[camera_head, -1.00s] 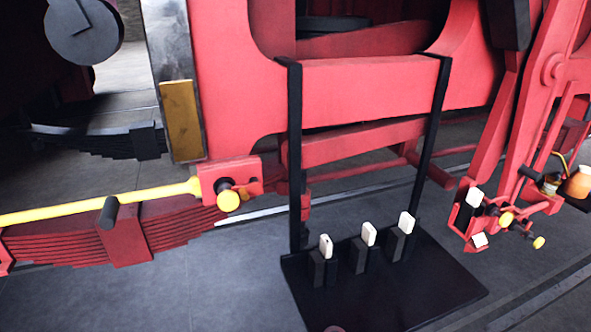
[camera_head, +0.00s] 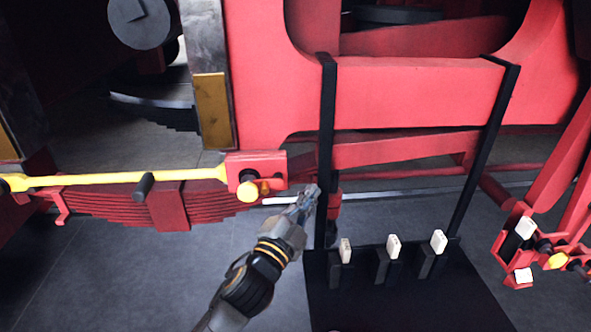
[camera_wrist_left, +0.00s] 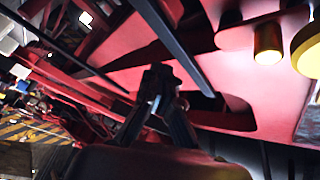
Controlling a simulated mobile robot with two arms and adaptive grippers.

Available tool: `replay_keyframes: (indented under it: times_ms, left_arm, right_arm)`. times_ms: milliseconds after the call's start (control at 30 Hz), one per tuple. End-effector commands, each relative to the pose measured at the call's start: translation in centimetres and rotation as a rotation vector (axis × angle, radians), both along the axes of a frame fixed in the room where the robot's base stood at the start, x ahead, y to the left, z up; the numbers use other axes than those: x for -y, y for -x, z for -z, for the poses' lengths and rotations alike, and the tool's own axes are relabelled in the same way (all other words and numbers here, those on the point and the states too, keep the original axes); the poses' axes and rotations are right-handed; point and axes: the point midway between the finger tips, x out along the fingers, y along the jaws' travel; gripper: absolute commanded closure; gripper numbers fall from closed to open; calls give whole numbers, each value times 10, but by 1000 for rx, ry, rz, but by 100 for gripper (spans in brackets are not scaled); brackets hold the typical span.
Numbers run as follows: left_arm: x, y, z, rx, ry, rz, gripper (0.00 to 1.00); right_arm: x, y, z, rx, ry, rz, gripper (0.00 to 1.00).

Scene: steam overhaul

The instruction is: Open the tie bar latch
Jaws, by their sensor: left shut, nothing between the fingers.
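The yellow tie bar (camera_head: 120,179) runs across the left of the head view and carries a black handle (camera_head: 143,187). Its right end meets a red latch block (camera_head: 257,164) with a dark pin and a yellow knob (camera_head: 247,191). In the left wrist view, a yellow cylinder (camera_wrist_left: 268,42) and a larger yellow round part (camera_wrist_left: 308,45) show at upper right; I cannot tell which parts they are. My left gripper (camera_head: 308,193) is shut and empty, to the right of the knob and apart from it. Its fingertips (camera_wrist_left: 158,76) also show in the left wrist view.
A black stand with upright posts (camera_head: 327,130) is close behind and right of my left gripper. Its base (camera_head: 420,305) bears white-topped pegs (camera_head: 393,246). Red linkage with yellow knobs (camera_head: 556,261) is at far right. Grey floor (camera_head: 130,270) is open at lower left.

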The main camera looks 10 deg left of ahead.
Motion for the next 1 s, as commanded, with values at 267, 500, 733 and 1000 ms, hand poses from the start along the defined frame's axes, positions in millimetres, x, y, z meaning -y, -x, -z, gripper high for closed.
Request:
replay_keyframes:
  times_ms: [267,500,733,1000]
  left_arm:
    - [59,-4,-77,377,-231,176,100]
    - [125,20,-128,807,-561,408,100]
    - [159,42,-127,1164,-955,673,100]
    - [126,32,-101,1397,-1469,1027,100]
  right_arm:
    - [5,-4,0,5,5,-3,60]
    - [1,-4,0,7,2,-2,60]
    - [2,-4,0,6,2,-2,60]
    - [2,-4,-1,6,2,-2,60]
